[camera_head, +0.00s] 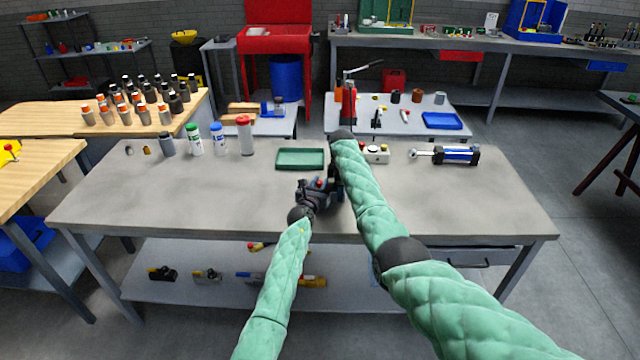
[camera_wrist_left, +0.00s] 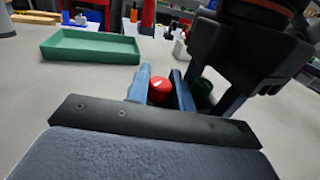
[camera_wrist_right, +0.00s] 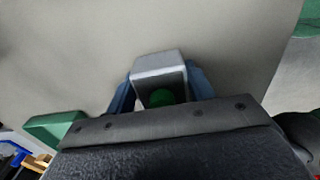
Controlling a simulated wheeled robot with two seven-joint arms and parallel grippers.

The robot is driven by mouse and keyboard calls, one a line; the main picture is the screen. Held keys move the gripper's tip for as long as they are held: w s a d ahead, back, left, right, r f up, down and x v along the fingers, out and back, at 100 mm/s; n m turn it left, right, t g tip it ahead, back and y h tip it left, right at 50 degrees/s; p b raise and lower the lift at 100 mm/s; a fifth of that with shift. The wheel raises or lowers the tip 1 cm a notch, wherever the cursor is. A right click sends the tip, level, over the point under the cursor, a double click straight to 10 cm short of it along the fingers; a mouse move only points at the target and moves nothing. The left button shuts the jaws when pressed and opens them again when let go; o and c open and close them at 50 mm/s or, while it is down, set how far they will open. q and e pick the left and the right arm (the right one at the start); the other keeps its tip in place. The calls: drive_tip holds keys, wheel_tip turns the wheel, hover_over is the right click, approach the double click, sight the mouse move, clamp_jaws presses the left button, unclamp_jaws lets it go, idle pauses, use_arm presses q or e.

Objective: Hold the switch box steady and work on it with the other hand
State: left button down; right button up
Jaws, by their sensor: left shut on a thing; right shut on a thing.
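My left gripper (camera_head: 318,186) and right gripper (camera_head: 334,184) are close together above the front middle of the bench. In the left wrist view a red knob with a white mark (camera_wrist_left: 160,90) sits between the blue fingers of my left gripper (camera_wrist_left: 161,88). A green button (camera_wrist_left: 203,88) shows just right of it, by the right gripper. In the right wrist view the fingers of my right gripper (camera_wrist_right: 160,90) flank a grey switch box (camera_wrist_right: 160,66) with a green button. Both grippers are shut on the switch box. In the head view the grippers hide most of it.
A green tray (camera_head: 301,159) lies behind the grippers. A pale box with buttons (camera_head: 376,154) and a blue cylinder (camera_head: 456,155) are to the right. Several bottles, one red-capped (camera_head: 245,135), stand at the back left. The bench (camera_head: 140,205) is clear at front left and right.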

use_arm(q)
drive_tip(key=shift+d+r, duration=0.1)
drive_tip(key=shift+r, duration=0.05)
drive_tip(key=c, duration=1.3)
unclamp_jaws()
drive_tip(key=shift+o, duration=0.2)
drive_tip(key=shift+w+m+h, duration=0.1)
drive_tip(key=shift+m+h, duration=0.3)
drive_tip(key=shift+h, duration=0.2)
drive_tip(key=shift+m+g+h, duration=0.8)
drive_tip(key=shift+h, duration=0.3)
drive_tip(key=shift+m+g+h, duration=0.3)
drive_tip(key=shift+m+h, duration=0.1)
drive_tip(key=shift+h, duration=0.2)
drive_tip(key=shift+m+g+h, duration=0.9)
drive_tip(key=shift+m+h, duration=0.1)
drive_tip(key=shift+h, duration=0.2)
drive_tip(key=shift+a+m+g+h, duration=0.2)
drive_tip(key=shift+m+g+h, duration=1)
drive_tip(key=shift+g+h, duration=0.15)
drive_tip(key=v, duration=1.2)
drive_tip(key=shift+d, duration=0.1)
